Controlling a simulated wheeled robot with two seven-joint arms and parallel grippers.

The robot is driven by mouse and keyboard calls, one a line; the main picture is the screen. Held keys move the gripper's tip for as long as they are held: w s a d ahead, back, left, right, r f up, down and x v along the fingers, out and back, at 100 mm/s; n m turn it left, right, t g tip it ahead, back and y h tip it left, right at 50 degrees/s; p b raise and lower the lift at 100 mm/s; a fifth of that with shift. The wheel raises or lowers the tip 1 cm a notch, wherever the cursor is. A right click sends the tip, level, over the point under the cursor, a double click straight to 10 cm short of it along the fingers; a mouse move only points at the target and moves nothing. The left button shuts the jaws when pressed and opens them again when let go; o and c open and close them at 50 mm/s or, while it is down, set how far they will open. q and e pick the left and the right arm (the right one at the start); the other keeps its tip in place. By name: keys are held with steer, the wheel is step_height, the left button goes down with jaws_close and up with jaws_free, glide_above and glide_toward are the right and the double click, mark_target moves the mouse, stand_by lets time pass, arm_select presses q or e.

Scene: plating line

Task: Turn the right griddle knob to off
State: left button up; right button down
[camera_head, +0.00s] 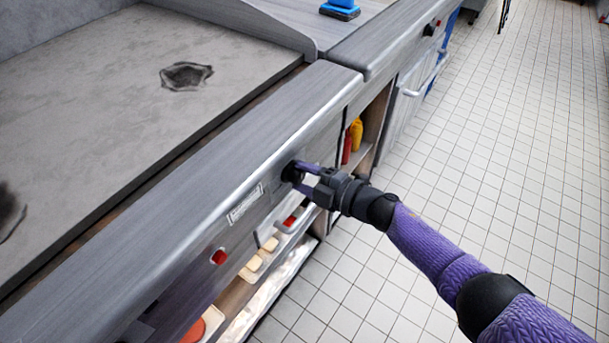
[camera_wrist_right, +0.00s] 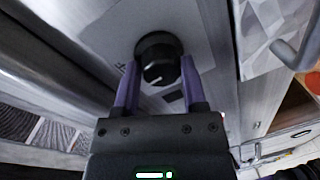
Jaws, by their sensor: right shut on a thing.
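The right griddle knob (camera_head: 291,172) is a round black knob on the griddle's grey front panel. It also shows in the right wrist view (camera_wrist_right: 158,58), with a white pointer line on its face. My right gripper (camera_head: 299,171) reaches it from the right, with its purple fingers on either side of the knob. In the right wrist view the gripper (camera_wrist_right: 160,85) is shut on the knob. The off mark is too small to read. My left gripper is not in view.
The griddle plate (camera_head: 120,90) lies behind the panel, with dark burnt patches. A red indicator light (camera_head: 218,257) sits left of the knob. Below are shelves with food trays, and red and yellow bottles (camera_head: 355,132). Tiled floor (camera_head: 510,150) is clear at right.

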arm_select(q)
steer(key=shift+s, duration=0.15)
arm_select(e)
steer(key=shift+m, duration=0.3)
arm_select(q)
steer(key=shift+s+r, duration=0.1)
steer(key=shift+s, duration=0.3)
arm_select(e)
steer(key=shift+f+m, duration=0.1)
steer(key=shift+m, duration=0.2)
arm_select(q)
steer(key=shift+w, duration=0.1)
arm_select(e)
steer(key=c, duration=0.6)
jaws_free()
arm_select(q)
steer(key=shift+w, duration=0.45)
arm_select(e)
steer(key=o, duration=0.5)
steer(key=shift+c, duration=0.2)
steer(key=shift+s+d, duration=0.15)
steer(key=shift+d, duration=0.2)
arm_select(q)
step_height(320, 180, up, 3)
steer(key=p, duration=0.3)
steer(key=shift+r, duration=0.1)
arm_select(e)
steer(key=v, duration=0.9)
